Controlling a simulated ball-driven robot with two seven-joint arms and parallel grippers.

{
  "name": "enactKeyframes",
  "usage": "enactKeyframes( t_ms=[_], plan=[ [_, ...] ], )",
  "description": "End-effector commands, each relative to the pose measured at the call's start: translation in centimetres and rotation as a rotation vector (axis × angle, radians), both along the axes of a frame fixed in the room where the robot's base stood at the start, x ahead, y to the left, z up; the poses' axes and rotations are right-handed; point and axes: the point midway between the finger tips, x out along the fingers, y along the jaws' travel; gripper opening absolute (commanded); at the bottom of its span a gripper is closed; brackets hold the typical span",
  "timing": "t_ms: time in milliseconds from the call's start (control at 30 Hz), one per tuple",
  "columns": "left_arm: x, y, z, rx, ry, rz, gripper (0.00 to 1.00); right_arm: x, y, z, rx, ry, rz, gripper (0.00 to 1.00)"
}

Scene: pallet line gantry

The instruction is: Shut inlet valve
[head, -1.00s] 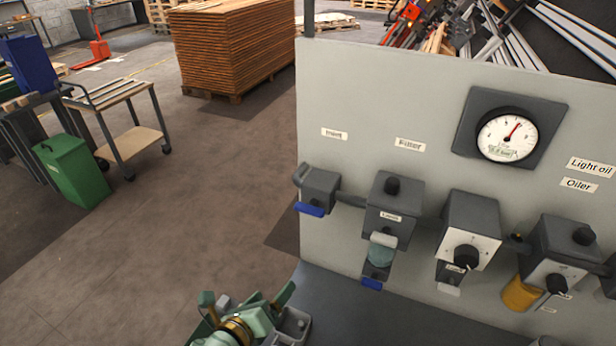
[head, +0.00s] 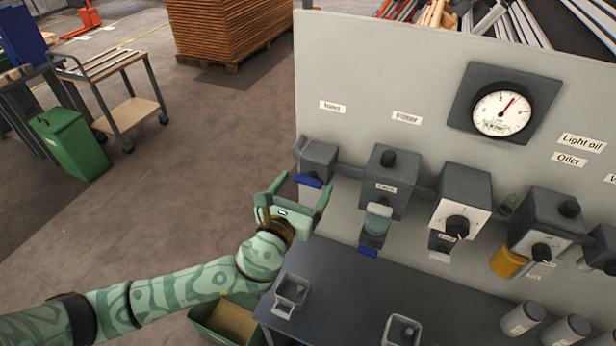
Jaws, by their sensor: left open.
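The inlet valve (head: 319,160) is a dark grey block at the left end of the row on the grey panel (head: 400,75), under a small white label. Its blue lever (head: 307,181) lies roughly level along the block's lower front edge. My left gripper (head: 306,181) is open and empty, with its two green fingers pointing up toward the valve. In the picture the fingertips sit on either side of the lever. I cannot tell how far in front of it they are. My right gripper is not in view.
To the right are the filter unit (head: 387,175), a regulator with a black knob (head: 461,205) and an oiler with a yellow bowl (head: 507,262). A pressure gauge (head: 503,112) is above. A dark bench (head: 350,280) below holds small trays and grey cylinders.

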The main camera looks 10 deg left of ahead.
Motion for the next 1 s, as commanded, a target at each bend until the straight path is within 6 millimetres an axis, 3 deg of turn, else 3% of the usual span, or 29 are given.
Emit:
enactKeyframes(
  t_ms=[200,500,533,700,1000],
  plan=[
    [2.4,-0.4,0.0,0.0,0.0,0.0,0.82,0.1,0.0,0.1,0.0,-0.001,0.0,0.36],
    [2.7,-0.5,0.0,-0.002,0.001,-0.001,0.82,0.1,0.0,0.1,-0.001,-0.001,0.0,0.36],
    [2.7,-0.5,0.0,-0.002,0.001,-0.001,0.79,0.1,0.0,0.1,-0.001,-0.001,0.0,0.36],
    [2.6,-0.5,-0.1,-0.002,0.001,0.0,0.37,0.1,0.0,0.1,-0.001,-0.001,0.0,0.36],
    [2.6,-0.5,-0.1,-0.025,0.006,0.0,0.37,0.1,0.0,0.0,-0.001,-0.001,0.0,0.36]
  ],
)
